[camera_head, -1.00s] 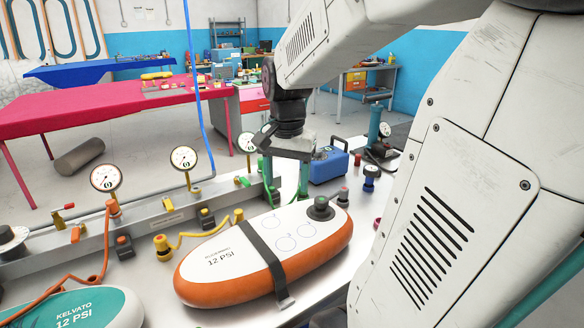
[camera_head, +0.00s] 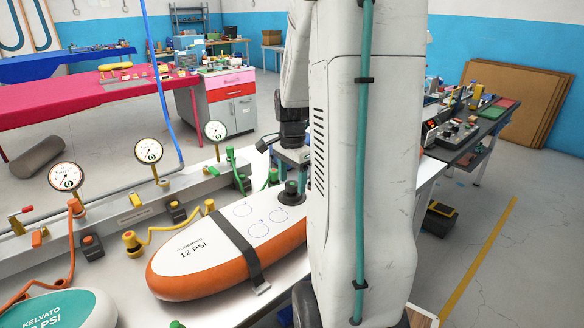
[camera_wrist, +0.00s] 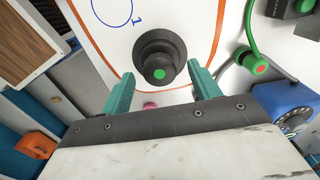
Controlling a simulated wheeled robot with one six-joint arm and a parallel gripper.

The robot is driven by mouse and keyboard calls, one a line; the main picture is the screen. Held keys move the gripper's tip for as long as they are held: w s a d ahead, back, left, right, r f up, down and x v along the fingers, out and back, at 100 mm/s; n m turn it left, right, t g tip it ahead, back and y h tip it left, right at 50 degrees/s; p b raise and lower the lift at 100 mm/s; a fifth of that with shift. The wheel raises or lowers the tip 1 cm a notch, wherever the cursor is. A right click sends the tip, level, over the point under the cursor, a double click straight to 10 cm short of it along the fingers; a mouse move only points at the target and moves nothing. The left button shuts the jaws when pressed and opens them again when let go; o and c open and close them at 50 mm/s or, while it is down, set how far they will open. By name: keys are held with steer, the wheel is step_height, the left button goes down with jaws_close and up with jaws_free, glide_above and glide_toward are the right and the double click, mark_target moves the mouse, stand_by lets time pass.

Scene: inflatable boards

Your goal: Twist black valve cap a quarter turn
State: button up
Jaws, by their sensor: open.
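The black valve cap (camera_wrist: 159,57) stands on the white deck of an orange-edged inflatable board marked 12 PSI; it has a green dot on top. In the head view the cap (camera_head: 290,190) sits at the board's far right end, and the board (camera_head: 222,228) lies on the bench with a dark strap across it. My gripper (camera_wrist: 161,87) has two teal fingers spread apart, one on each side and short of the cap, with nothing between them. In the head view my gripper (camera_head: 295,172) is just above and behind the cap, partly hidden by my arm.
Three gauges (camera_head: 149,151) stand along the rail behind the board. A second board (camera_head: 70,308) with a teal deck lies at the lower left.

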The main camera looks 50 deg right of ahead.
steer(key=shift+f, duration=0.3)
steer(key=c, duration=1.1)
steer(key=shift+o, duration=0.5)
steer(key=shift+c, duration=0.2)
steer(key=n, duration=0.4)
steer(key=shift+n, duration=0.6)
